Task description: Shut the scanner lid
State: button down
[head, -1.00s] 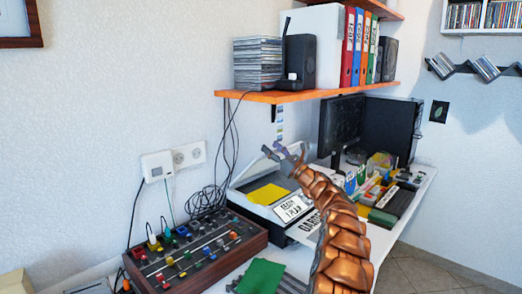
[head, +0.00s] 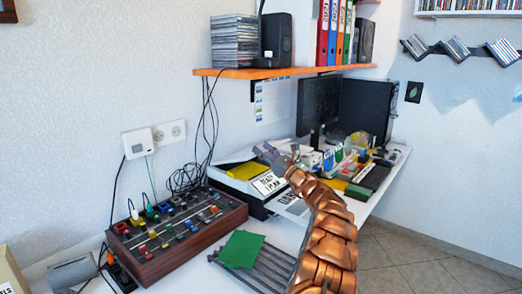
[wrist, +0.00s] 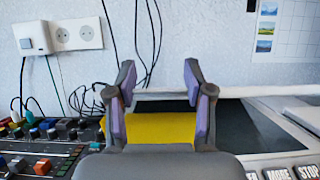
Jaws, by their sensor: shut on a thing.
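The scanner (head: 232,186) sits on the desk against the wall, with a yellow sheet (head: 243,170) at its top and buttons on its front. My gripper (head: 274,150) is over the scanner. In the wrist view its two fingers (wrist: 161,95) stand apart, on either side of the white edge of the scanner lid (wrist: 250,91), and are shut on it. Below that edge the dark glass (wrist: 228,122) and the yellow sheet (wrist: 165,130) show, so the lid is not flat on the scanner. The exact contact is hard to see.
A wooden mixer panel (head: 178,235) with coloured knobs stands left of the scanner. A green sheet (head: 241,249) lies on a grey ridged piece in front. An orange shelf (head: 290,71) hangs above.

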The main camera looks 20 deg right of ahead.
jog(key=shift+c, duration=2)
grip_release()
jog(key=v, duration=1.2)
